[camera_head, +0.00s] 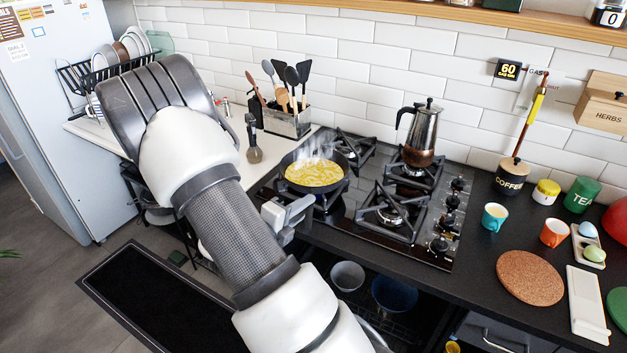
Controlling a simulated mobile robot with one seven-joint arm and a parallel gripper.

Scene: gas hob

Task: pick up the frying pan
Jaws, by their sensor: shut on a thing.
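The dark frying pan (322,190) sits level at the front left burner of the hob, with yellow food in it and steam above. My gripper (284,212) is at the pan's near left side, by the counter's front edge. It is shut on the pan's handle, which is mostly hidden by the gripper. I cannot tell whether the pan rests on the grate or is slightly above it.
A moka pot (420,135) stands on the back right burner. A utensil holder (288,122) and a pepper mill (252,140) stand left of the hob. Cups, a cork mat (530,277) and jars fill the right counter. The front right burner (391,214) is bare.

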